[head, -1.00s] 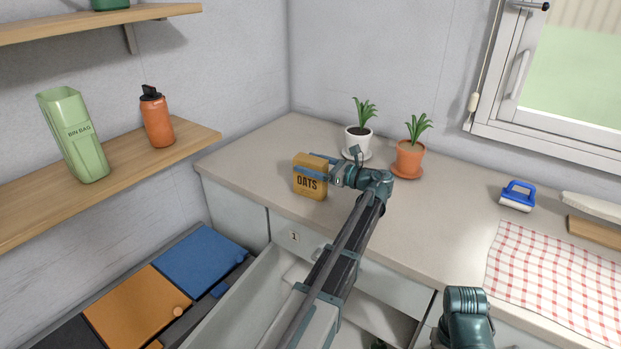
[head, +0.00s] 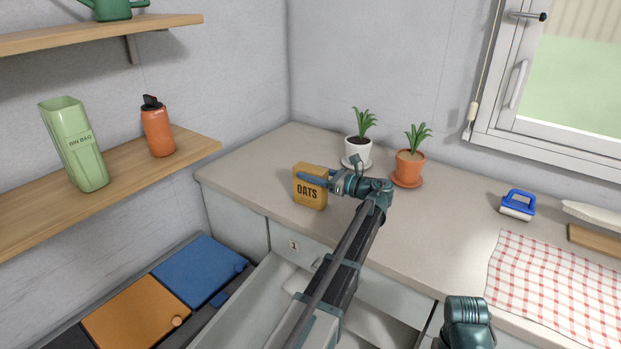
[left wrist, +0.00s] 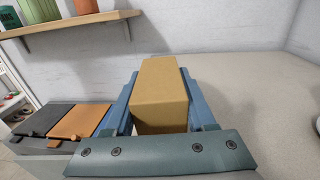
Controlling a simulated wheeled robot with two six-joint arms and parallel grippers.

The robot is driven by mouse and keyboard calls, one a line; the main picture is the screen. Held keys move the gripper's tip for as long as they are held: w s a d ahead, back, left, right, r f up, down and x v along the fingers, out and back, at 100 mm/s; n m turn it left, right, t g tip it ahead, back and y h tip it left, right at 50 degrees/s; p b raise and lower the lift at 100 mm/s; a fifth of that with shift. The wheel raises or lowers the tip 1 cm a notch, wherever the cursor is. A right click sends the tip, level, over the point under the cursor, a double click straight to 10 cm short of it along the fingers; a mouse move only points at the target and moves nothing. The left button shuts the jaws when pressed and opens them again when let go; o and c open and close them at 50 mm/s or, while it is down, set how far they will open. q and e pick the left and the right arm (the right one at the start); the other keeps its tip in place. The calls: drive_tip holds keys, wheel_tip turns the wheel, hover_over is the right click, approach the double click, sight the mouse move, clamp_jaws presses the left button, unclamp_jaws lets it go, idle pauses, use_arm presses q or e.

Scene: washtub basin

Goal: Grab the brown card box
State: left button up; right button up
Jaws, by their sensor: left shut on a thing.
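In the left wrist view the box (left wrist: 160,92) sits between the two blue fingers of my left gripper (left wrist: 160,100), with a finger along each side. My right arm shows only in part at the bottom right of the head view, and its gripper is out of view.
A white-potted plant (head: 358,150) and a terracotta-potted plant (head: 408,166) stand behind the box on the counter (head: 250,160). A blue-handled brush (head: 517,205) and checked cloth (head: 550,280) lie to the right. An open drawer (head: 250,300) is below. A shelf (head: 185,150) is at left.

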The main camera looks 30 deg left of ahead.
use_arm(q)
drive_tip(key=shift+r+p, duration=0.6)
drive_tip(key=shift+r, duration=0.1)
wheel_tip(320, 180, up, 3)
drive_tip(key=p, duration=0.2)
drive_tip(key=shift+s+p, duration=0.1)
drive_tip(key=shift+p, duration=0.3)
drive_tip(key=s+a, duration=0.2)
drive_tip(key=s, duration=0.5)
drive_tip(key=s+a, duration=0.3)
drive_tip(key=s, duration=0.5)
drive_tip(key=shift+a+r+p, duration=0.15)
drive_tip(key=shift+r+p, duration=0.1)
drive_tip(key=shift+p, duration=0.05)
